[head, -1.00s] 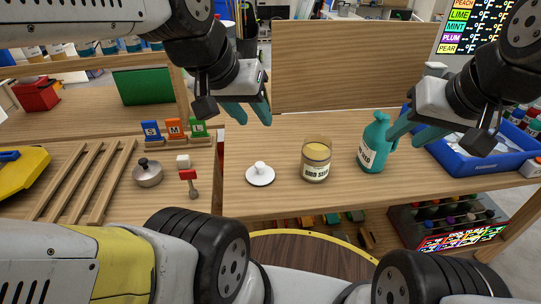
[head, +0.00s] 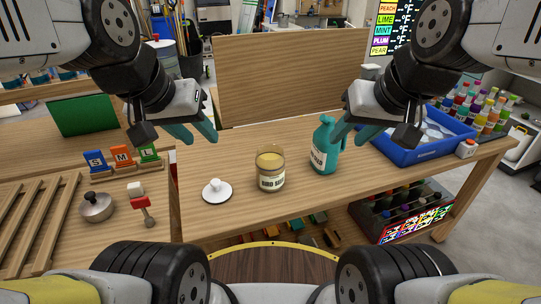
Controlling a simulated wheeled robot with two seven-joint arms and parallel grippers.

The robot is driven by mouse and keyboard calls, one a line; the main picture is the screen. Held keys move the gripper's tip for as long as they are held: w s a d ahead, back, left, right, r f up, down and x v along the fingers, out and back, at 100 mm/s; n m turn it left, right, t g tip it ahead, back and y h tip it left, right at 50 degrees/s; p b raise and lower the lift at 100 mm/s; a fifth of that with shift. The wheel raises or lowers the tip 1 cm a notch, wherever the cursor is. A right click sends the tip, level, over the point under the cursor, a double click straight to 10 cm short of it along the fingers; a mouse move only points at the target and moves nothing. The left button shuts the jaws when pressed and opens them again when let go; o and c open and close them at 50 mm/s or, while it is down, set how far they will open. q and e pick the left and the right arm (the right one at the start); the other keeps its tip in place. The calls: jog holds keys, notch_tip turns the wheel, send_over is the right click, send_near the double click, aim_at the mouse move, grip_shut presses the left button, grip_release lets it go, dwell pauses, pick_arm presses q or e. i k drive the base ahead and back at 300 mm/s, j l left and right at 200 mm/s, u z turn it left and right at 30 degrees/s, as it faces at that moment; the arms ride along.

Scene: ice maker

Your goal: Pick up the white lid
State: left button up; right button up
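The white lid (head: 217,191) is a round disc with a small knob. It lies flat on the wooden table, left of a glass jar (head: 271,170) with a label and yellowish contents. My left gripper (head: 202,133) has teal fingers spread apart and hangs empty above the table, behind and above the lid. My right gripper (head: 352,133) is beside the upper part of a teal bottle (head: 323,147). Its fingers look apart, with the bottle partly behind one of them; I cannot tell whether they touch it.
A blue bin (head: 424,153) stands right of the bottle. On the left table are a small grey pot (head: 96,207), a red-headed mallet (head: 142,205), wooden slats and S, M, L signs (head: 122,156). A wooden board (head: 290,77) rises behind. The table's front edge near the lid is clear.

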aim_at(216, 192)
jog(key=u, duration=0.65)
jog(key=i, duration=0.05)
